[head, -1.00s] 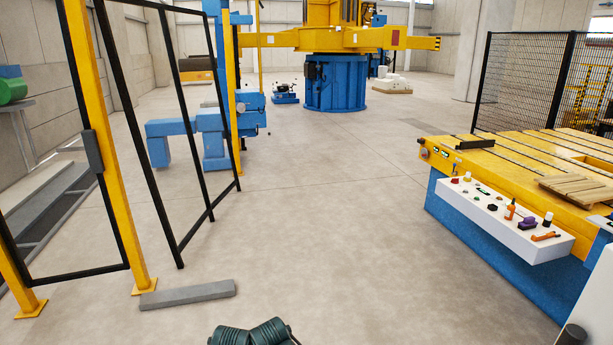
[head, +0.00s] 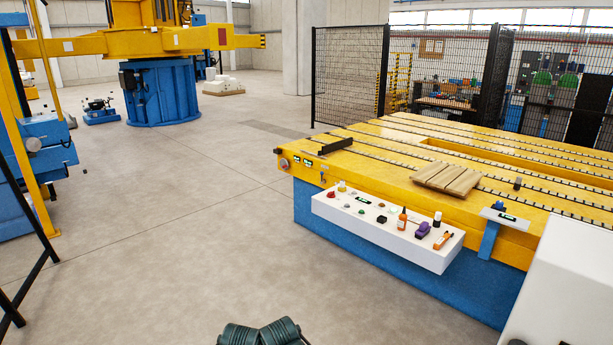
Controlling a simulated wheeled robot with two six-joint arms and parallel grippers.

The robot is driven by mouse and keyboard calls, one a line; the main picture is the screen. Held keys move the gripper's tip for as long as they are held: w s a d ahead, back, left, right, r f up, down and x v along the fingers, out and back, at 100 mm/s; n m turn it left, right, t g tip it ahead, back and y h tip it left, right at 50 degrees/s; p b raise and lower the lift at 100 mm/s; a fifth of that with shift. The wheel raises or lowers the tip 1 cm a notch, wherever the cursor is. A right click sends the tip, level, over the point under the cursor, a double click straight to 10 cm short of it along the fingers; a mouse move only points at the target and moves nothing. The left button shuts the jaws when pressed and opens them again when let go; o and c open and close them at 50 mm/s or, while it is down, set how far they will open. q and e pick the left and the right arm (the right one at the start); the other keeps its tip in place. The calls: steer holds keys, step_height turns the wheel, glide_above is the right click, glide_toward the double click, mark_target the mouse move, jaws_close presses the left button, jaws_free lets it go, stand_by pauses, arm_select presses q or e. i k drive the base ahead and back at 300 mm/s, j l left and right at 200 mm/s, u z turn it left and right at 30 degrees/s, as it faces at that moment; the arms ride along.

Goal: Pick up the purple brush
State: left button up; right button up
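A small purple object, which looks like the purple brush (head: 422,229), lies on the white panel shelf (head: 345,222) at the front of the yellow and blue machine, right of centre in the head view. An orange bottle (head: 402,219) stands to its left, and an orange and black tool (head: 443,240) lies to its right. A small bottle with a white lower part and dark top (head: 437,219) stands just behind. Neither of my grippers can be seen; only a dark green part of mine shows at the bottom edge.
The machine's yellow table (head: 375,165) carries a wooden pallet (head: 446,180) and a black bar (head: 330,146). A white cabinet (head: 570,290) fills the lower right corner. Black mesh fencing (head: 348,80) stands behind. The concrete floor (head: 200,220) left of the machine is open.

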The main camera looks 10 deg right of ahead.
mark_target(424, 229)
steer(key=i+l+z, duration=0.15)
steer(key=i+z, duration=0.2)
steer(key=i, duration=0.15)
steer(key=i+z, duration=0.35)
steer(key=i, duration=0.2)
steer(key=i+j+z, duration=0.1)
steer(key=i+z, duration=0.25)
steer(key=i, duration=0.15)
steer(key=i+j+z, duration=0.35)
steer(key=i, duration=0.15)
steer(key=i+l+z, duration=0.2)
steer(key=i, duration=0.35)
steer(key=i+l+z, duration=0.2)
steer(key=i, duration=0.4)
